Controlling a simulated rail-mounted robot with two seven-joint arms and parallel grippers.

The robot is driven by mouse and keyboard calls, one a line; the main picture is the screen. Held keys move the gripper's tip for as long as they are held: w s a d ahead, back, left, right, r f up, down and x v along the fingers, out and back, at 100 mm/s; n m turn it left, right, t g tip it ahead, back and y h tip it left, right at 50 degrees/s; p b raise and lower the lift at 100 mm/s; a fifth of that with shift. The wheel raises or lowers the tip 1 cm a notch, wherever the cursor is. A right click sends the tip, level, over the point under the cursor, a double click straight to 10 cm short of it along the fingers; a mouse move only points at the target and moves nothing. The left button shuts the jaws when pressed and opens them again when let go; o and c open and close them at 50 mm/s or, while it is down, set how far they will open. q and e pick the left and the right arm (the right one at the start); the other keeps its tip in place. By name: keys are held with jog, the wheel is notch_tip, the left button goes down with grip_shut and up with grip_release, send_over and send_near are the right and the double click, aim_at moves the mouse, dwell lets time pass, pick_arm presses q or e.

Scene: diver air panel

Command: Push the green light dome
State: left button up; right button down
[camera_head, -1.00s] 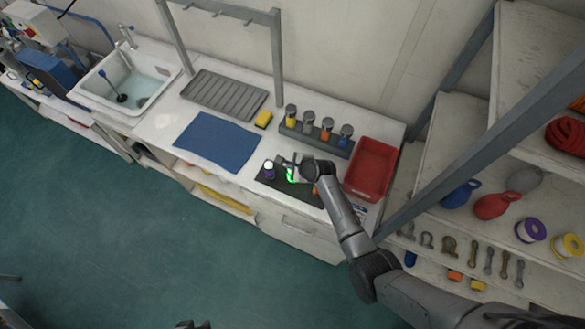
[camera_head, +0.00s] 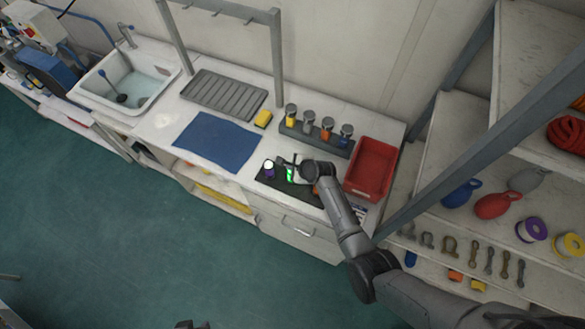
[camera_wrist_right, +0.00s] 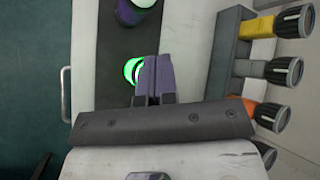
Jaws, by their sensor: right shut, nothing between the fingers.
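The green light dome (camera_head: 290,177) glows on a dark panel (camera_head: 269,181) on the counter. In the right wrist view the green dome (camera_wrist_right: 131,70) shows just left of my fingertips and is partly covered by them. My right gripper (camera_head: 293,161) is shut and empty, with its tips (camera_wrist_right: 153,60) right at the dome's edge. I cannot tell whether they touch it. A white-topped dome with a purple base (camera_head: 269,167) stands beside it on the panel. Only a small dark part, perhaps of my left gripper (camera_head: 191,325), shows at the bottom edge.
A red tray (camera_head: 370,170) stands right of the panel. A rack (camera_head: 310,137) with several coloured, dark-topped items stands behind it. A blue mat (camera_head: 216,142), yellow sponge (camera_head: 263,118) and sink (camera_head: 128,78) are to the left. A grey frame post and shelves are at right.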

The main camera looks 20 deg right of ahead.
jog(key=shift+f, duration=0.15)
dwell(0.5)
jog(key=shift+r+p, duration=0.65)
jog(key=shift+p, duration=0.1)
notch_tip(320, 180, up, 6)
jog(key=p, duration=0.6)
dwell(0.5)
